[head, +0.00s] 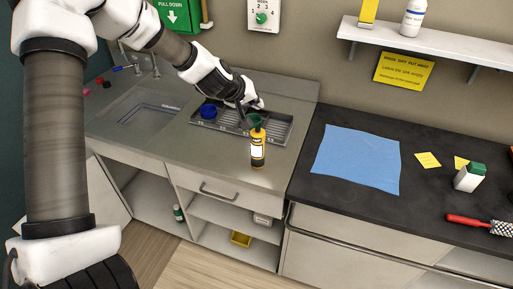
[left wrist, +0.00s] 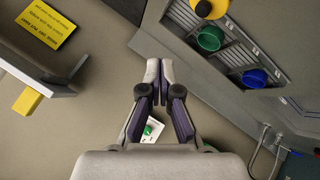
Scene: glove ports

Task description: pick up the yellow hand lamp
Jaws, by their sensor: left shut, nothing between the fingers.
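A yellow upright item (head: 257,150) with a white label and dark top stands on the steel counter, in front of the drain tray. In the left wrist view its yellow round top (left wrist: 208,6) shows at the upper edge. A yellow block-like item (head: 368,11) stands on the wall shelf's left end and also shows in the left wrist view (left wrist: 27,101). I cannot tell for sure which is the hand lamp. My left gripper (head: 256,103) is over the tray, beyond the labelled item and apart from it. Its fingers (left wrist: 160,70) are shut and empty. My right gripper is not in view.
The drain tray (head: 281,129) holds a blue cup (head: 208,111) and a green cup (head: 253,120), close to my left gripper. A sink (head: 150,108) lies left. A blue cloth (head: 357,158) covers part of the dark counter. The wall shelf (head: 450,45) juts out at upper right.

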